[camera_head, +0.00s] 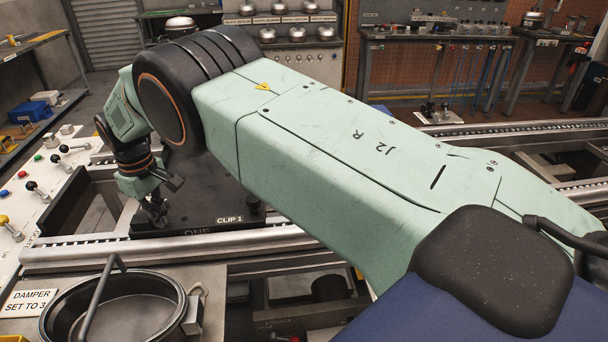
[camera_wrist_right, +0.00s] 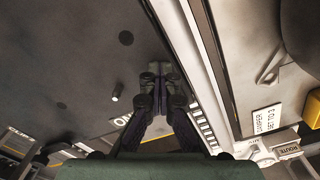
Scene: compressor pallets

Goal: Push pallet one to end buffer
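Pallet one (camera_head: 190,208) is a dark flat plate marked "ONE" and "CLIP 1". It sits by the near conveyor rail, left of centre in the head view, and my right arm covers part of it. In the right wrist view its dark top (camera_wrist_right: 70,65) fills the left side. My right gripper (camera_head: 155,216) points down at the pallet's left end. In the wrist view its fingertips (camera_wrist_right: 161,72) are together beside the pallet's long edge, with nothing visible between them. I cannot tell whether they touch the pallet. My left gripper is out of view. I cannot identify the end buffer.
The near rail (camera_head: 180,246) runs across in front of the pallet. A dark round pan (camera_head: 112,308) with a handle stands in front, by a "DAMPER SET TO 3" sign (camera_head: 30,302). A light panel with levers and buttons (camera_head: 40,180) lies at the left.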

